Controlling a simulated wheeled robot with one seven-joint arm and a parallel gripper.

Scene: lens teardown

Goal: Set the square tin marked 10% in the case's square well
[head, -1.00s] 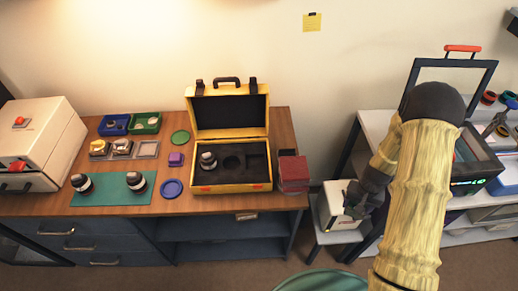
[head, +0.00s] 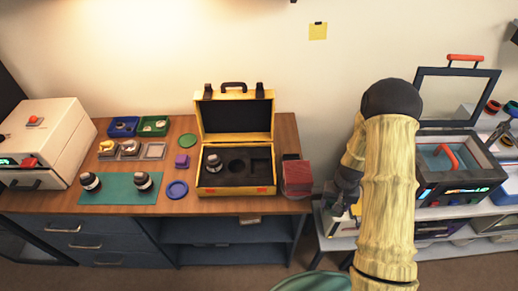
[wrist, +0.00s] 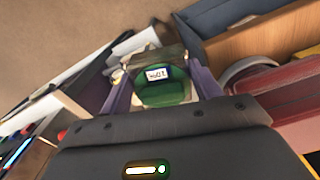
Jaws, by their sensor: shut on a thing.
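In the wrist view, my gripper (wrist: 160,88) is shut on a tin with a green face (wrist: 165,91) and a small white label that appears to read 10%, turned over in the picture. The tin's full outline is partly hidden by the fingers. In the head view, my gripper (head: 343,192) hangs right of the wooden desk, and the tin in it cannot be made out. The open yellow case (head: 203,184) stands on the desk, left of my gripper. Its dark insert has a square well (head: 261,167) at the right, apparently empty, and a round well (head: 237,166).
A black and white lens (head: 213,162) stands in the case's left well. A red box (head: 297,178) stands between the case and my gripper. A white box (head: 338,226) is below my gripper. An open-lidded machine (head: 460,180) stands at the right.

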